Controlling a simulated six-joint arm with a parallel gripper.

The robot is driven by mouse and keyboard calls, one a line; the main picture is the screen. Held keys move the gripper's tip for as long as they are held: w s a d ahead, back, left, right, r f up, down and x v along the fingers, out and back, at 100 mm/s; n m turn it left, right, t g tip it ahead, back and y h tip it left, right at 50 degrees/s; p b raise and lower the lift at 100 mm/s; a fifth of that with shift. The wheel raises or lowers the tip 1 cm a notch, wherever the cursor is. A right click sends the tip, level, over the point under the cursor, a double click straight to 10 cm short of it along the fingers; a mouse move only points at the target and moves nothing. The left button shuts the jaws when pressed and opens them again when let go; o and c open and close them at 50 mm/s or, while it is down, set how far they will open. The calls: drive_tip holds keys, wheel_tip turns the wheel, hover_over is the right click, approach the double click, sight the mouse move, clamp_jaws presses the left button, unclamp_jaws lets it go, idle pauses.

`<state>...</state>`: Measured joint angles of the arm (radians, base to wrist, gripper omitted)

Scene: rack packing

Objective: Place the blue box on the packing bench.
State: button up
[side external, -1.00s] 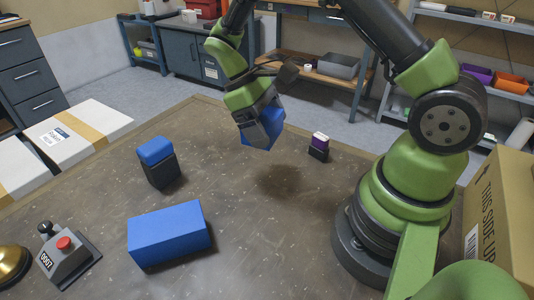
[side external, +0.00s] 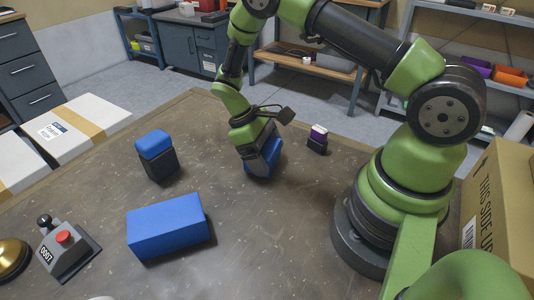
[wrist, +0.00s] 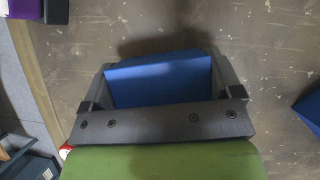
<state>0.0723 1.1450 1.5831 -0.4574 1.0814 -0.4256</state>
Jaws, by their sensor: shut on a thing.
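My gripper (side external: 260,164) points down over the bench top and is shut on a blue box (side external: 270,157). The box is low over the packing bench (side external: 215,120), at or very near its surface; I cannot tell whether it touches. In the wrist view the blue box (wrist: 160,82) sits between the two dark fingers of my gripper (wrist: 164,76), and brown bench surface shows beyond it.
A larger blue block (side external: 168,228) lies at the front left. A blue-topped dark block (side external: 157,157) stands to the left, a small purple-and-dark item (side external: 317,139) to the right. A control box with a red button (side external: 64,245) is front left. Bench between is clear.

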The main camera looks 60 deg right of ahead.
drive_tip(key=shift+f, duration=0.25)
drive_tip(key=shift+f, duration=0.15)
drive_tip(key=o, duration=0.8)
